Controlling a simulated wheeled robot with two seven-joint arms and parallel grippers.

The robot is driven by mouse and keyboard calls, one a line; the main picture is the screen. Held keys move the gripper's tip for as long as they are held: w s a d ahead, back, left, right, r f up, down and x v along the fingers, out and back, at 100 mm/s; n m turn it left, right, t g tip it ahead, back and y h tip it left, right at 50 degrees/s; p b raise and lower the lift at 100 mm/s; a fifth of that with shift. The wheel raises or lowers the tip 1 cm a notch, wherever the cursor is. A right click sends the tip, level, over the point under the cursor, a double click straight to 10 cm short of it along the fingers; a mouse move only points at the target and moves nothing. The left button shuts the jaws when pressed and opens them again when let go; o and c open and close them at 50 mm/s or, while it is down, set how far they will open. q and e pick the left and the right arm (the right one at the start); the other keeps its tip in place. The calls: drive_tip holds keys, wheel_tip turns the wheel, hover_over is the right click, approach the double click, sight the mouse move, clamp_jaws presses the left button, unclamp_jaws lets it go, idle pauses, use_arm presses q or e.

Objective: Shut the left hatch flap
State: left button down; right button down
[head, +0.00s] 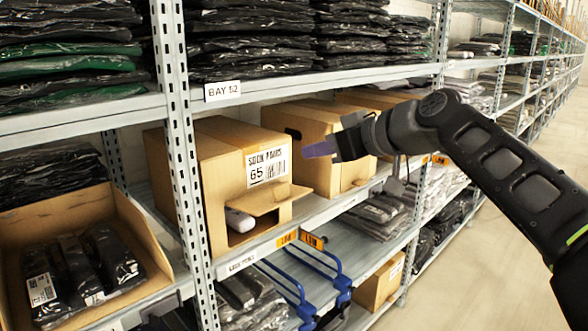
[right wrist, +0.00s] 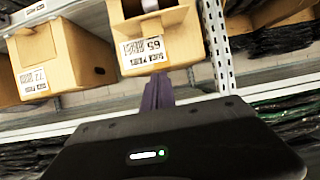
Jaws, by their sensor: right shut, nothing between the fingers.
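The left carton (head: 214,176), labelled 65, stands on the middle shelf. Its hatch flap (head: 268,200) sticks out from the front below the label, raised above the opening. A pale packet (head: 239,219) shows inside the opening. In the right wrist view, which is upside down, the carton (right wrist: 188,48) and its label are ahead of the fingers, with the opening near the top edge. My right gripper (head: 318,150) is shut and empty, right of the label and apart from the flap. Its purple fingers also show in the right wrist view (right wrist: 157,92). My left gripper is not in view.
A second carton (head: 318,125) stands to the right, partly behind my right gripper. A steel upright (head: 179,130) stands left of the carton's front. An open carton of black packs (head: 130,235) is at the left. Blue rails (head: 325,262) project below. The aisle at right is clear.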

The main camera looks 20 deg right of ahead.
drive_tip(key=p, duration=0.2)
hover_over(286, 200)
wheel_tip(286, 200, down, 4)
wheel_tip(286, 200, down, 3)
drive_tip(key=shift+s+f, duration=0.1)
drive_tip(key=shift+f, duration=0.4)
